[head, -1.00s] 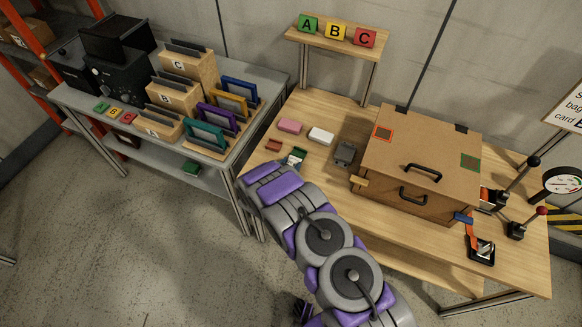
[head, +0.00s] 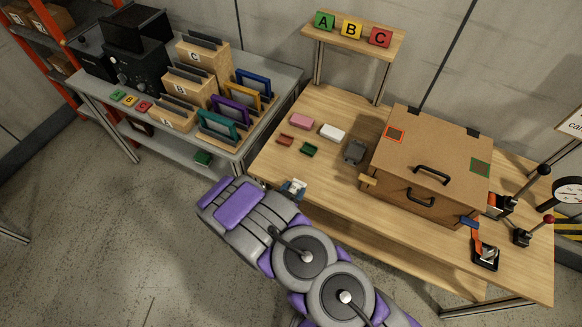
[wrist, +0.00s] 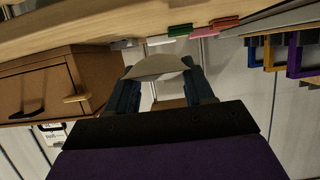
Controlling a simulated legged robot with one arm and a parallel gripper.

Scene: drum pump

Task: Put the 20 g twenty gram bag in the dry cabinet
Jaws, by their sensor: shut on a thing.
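My gripper (head: 292,191) is shut on a small pale bag (head: 296,184) near the left front edge of the wooden table. In the wrist view, the pale, curved bag (wrist: 158,67) is between the two dark fingers, and no weight label can be read on it. A brown box-shaped cabinet (head: 430,155) with two black handles stands on the table to the right of my gripper. Its lid and front look closed. It also shows at the left of the wrist view (wrist: 35,85). I see no label naming it the dry cabinet.
Pink (head: 302,121), white (head: 332,132), red (head: 285,139) and green (head: 309,149) blocks and a dark grey item (head: 355,151) lie left of the cabinet. Levers (head: 522,236) and a gauge (head: 567,193) are at the right. A grey bench (head: 245,130) with colored frames is at the left.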

